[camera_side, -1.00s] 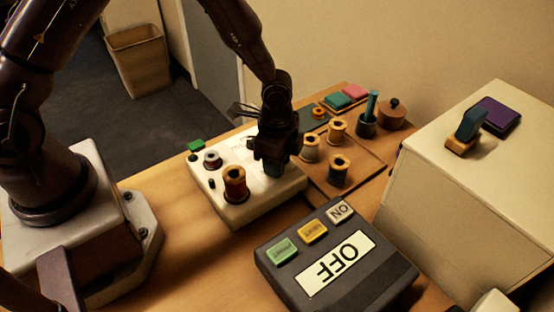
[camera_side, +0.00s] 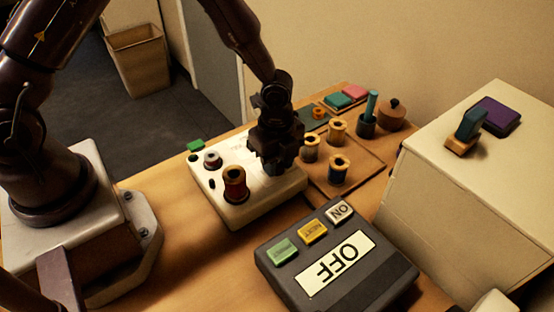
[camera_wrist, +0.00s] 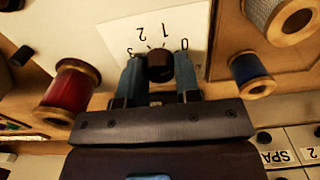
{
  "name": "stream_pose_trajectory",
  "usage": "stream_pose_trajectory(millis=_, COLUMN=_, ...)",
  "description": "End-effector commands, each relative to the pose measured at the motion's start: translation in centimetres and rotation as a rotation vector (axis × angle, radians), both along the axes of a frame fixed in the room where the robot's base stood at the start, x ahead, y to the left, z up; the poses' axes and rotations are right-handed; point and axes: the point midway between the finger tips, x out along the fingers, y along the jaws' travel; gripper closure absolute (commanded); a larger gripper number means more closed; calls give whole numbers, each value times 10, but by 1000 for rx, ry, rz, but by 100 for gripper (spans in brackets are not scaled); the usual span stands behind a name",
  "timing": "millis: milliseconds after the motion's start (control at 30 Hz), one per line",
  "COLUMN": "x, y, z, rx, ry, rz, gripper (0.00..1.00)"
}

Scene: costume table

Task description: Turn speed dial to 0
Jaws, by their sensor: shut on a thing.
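The speed dial is a dark round knob (camera_wrist: 160,65) on a white plate (camera_wrist: 118,35) printed with 0, 1, 2 and another mark. In the wrist view my gripper (camera_wrist: 160,80) has its two teal fingers on either side of the knob, shut on it. The 0 is just up and right of the knob. I cannot clearly tell where the dial's pointer aims. In the side view my gripper (camera_side: 277,168) is down at the right part of the white machine (camera_side: 215,190), and it hides the dial.
A red thread spool (camera_side: 235,184) stands on the machine, left of my gripper. Several spools stand on a wooden board (camera_side: 360,168) to the right. A dark box with an OFF display (camera_side: 340,262) sits in front. A large pale box (camera_side: 440,190) is at the right.

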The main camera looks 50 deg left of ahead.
Motion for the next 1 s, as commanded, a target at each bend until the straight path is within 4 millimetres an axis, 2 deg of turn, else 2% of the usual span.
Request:
stream_pose_trajectory(millis=333, x=0, y=0, z=0, rx=1, ry=0, rz=-3, gripper=93)
stream_pose_trajectory(millis=367, x=0, y=0, z=0, rx=1, ry=0, rz=-3, gripper=67)
stream_pose_trajectory(millis=467, x=0, y=0, z=0, rx=1, ry=0, rz=-3, gripper=44)
stream_pose_trajectory(millis=767, x=0, y=0, z=2, rx=0, ry=-1, rz=-1, gripper=44)
stream_pose_trajectory(millis=867, x=1, y=0, z=9, rx=0, ry=-2, rz=0, gripper=44)
stream_pose_trajectory(millis=1000, x=1, y=0, z=34, rx=-1, ry=-7, rz=1, gripper=44)
